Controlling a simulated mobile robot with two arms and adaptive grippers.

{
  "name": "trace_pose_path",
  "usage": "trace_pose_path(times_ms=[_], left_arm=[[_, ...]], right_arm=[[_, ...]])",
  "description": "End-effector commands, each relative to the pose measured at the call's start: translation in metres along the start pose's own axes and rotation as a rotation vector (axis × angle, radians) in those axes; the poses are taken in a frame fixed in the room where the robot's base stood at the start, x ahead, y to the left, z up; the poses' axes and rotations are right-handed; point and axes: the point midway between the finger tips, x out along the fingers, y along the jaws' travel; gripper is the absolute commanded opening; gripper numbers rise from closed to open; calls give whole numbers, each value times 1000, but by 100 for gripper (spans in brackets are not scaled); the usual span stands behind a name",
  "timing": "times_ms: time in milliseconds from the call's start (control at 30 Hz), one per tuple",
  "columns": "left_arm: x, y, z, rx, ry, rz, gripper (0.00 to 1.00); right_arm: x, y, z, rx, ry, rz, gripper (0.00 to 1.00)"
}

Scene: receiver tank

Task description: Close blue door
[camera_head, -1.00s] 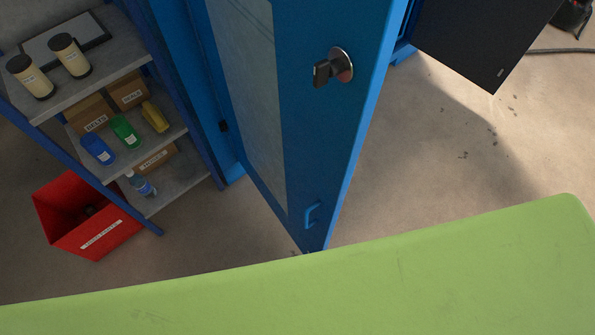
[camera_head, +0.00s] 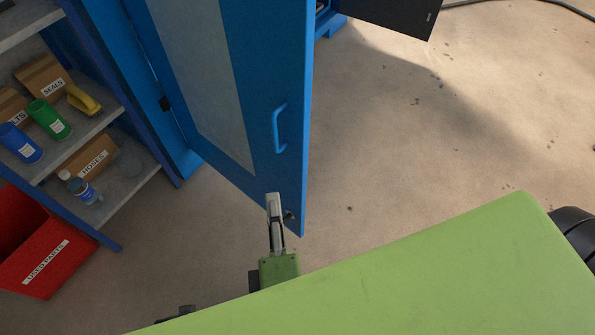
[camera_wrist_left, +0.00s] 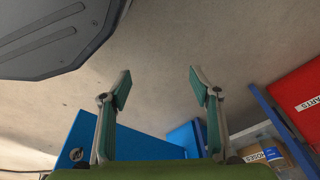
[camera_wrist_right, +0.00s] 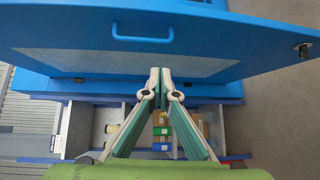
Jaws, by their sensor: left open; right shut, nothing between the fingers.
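The blue door (camera_head: 285,60) stands open in the head view, with a pale panel on its face and a blue handle (camera_head: 280,128) near its free edge. My right gripper (camera_head: 273,198) is shut and empty, overlapping the door's lower corner in the picture; I cannot tell whether it touches. My left gripper (camera_wrist_left: 158,84) is open and empty in the left wrist view, above the floor.
Left of the door is a shelf with boxes (camera_head: 85,160), bottles and a yellow item (camera_head: 83,98). A red used-parts bin (camera_head: 30,240) stands on the floor. A dark panel (camera_head: 395,12) is at the top. The floor (camera_head: 430,130) right of the door is clear.

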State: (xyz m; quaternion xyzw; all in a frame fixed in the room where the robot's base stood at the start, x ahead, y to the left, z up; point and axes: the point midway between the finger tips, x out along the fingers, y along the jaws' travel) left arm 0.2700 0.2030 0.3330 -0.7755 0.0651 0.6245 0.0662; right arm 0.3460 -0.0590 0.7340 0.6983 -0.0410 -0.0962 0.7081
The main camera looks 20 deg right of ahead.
Motion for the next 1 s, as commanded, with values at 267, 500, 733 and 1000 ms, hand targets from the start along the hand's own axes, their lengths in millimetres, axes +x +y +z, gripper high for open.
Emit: trace_pose_path(times_ms=[267,500,733,1000], left_arm=[[-2,0,-5,-1,5,-1,57],[5,0,1,0,-2,0,57],[16,0,11,2,-9,1,57],[24,0,18,3,-13,0,57]], right_arm=[[3,38,18,24,-55,83,0],[49,42,20,24,-54,84,0],[97,46,22,23,-52,84,0],[117,45,48,22,-50,80,0]])
